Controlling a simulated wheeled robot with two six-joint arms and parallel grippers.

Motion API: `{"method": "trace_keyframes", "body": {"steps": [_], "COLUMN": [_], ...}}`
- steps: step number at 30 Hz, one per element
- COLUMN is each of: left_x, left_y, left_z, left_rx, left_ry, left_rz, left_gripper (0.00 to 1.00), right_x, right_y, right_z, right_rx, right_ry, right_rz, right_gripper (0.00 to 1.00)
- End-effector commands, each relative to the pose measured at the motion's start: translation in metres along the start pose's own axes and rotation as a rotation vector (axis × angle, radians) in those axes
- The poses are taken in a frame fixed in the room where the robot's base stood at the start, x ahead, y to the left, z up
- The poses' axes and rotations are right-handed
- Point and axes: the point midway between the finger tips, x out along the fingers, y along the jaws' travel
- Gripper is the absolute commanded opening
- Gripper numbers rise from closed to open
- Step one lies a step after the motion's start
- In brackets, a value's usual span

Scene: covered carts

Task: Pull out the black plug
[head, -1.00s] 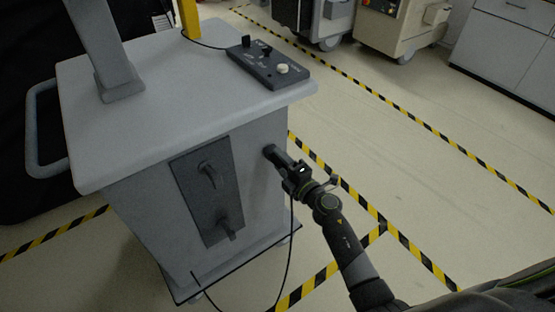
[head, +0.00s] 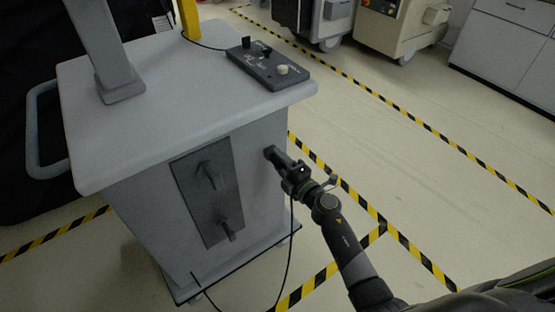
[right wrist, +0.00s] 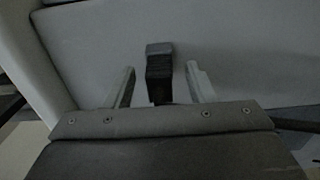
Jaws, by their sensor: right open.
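The black plug (right wrist: 160,62) sits on the side of the grey cart (head: 180,55). In the right wrist view it stands between the two fingers of my right gripper (right wrist: 160,82), with a gap on each side. The gripper is open and not touching it. In the head view my right gripper (head: 280,160) reaches the cart's right side, and largely hides the plug. A thin black cable (head: 290,235) hangs from near the gripper down to the floor. My left gripper is not in view.
The cart's front has a dark panel (head: 222,212) with handles. A control box (head: 268,66) lies on its top. Yellow-black tape (head: 400,110) marks the floor. Other machines (head: 400,25) and a cabinet (head: 500,40) stand at the back. The floor right of the cart is clear.

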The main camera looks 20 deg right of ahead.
Motion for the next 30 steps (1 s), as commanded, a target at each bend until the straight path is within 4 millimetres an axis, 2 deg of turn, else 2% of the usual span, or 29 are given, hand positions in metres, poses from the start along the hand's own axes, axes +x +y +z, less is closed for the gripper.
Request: {"method": "trace_keyframes", "body": {"steps": [19, 30], "left_x": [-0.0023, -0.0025], "left_y": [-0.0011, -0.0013], "left_z": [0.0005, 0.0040], "left_rx": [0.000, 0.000], "left_ry": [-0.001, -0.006], "left_rz": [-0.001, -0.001], "left_gripper": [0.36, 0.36], "right_x": [0.0001, 0.0001], "right_y": [0.0005, 0.0005], "right_z": [0.0001, 0.0001], "right_rx": [0.000, 0.000], "right_ry": [0.000, 0.000], "right_rz": [0.001, 0.001], "right_gripper": [0.49, 0.00]}}
